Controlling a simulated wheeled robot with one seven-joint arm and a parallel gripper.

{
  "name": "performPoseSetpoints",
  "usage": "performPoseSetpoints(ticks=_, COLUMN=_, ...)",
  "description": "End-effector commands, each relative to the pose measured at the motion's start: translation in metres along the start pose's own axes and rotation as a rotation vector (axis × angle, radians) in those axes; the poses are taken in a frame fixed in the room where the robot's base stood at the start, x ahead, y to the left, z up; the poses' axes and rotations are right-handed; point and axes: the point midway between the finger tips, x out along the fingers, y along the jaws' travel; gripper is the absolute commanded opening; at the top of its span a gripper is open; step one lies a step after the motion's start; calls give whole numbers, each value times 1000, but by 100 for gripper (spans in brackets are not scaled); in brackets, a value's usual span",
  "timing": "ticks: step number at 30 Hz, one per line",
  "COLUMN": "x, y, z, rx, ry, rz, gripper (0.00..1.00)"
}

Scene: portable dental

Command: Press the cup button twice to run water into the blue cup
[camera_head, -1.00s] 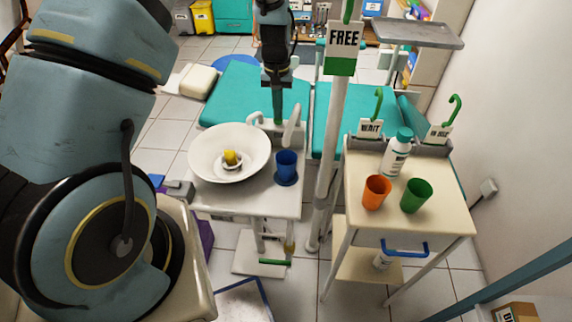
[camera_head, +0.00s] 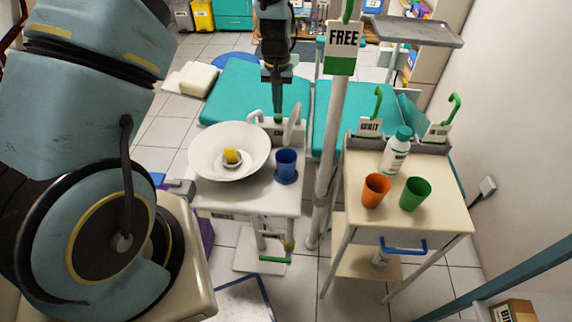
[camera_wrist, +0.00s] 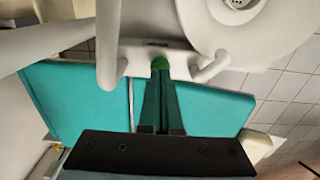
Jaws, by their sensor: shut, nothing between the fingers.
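The blue cup (camera_head: 286,165) stands upright on the white basin unit, right of the round bowl (camera_head: 230,172), below the curved cup spout (camera_head: 292,122). A green button (camera_head: 278,120) sits on the small panel behind the bowl and cup. My gripper (camera_head: 277,112) points down, shut and empty, its tip right at or just above the green button. In the wrist view the closed fingers (camera_wrist: 161,80) end at the green button (camera_wrist: 160,64); I cannot tell whether they touch. The blue cup is not in the wrist view.
A yellow object (camera_head: 231,156) sits in the bowl. A white pole with a FREE sign (camera_head: 342,40) stands just right of the unit. A side cart (camera_head: 430,220) holds an orange cup (camera_head: 376,190), a green cup (camera_head: 415,194) and a bottle (camera_head: 397,150). A teal chair (camera_head: 240,88) lies behind.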

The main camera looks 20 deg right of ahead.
Motion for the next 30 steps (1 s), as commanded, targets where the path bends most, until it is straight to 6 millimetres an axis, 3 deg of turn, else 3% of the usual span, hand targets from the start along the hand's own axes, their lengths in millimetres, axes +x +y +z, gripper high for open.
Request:
performPoseSetpoints(ticks=19, x=23, y=0, z=0, rx=0, ry=-1, rz=0, gripper=0)
performPoseSetpoints(ticks=30, x=18, y=0, z=0, rx=0, ry=-1, rz=0, gripper=0)
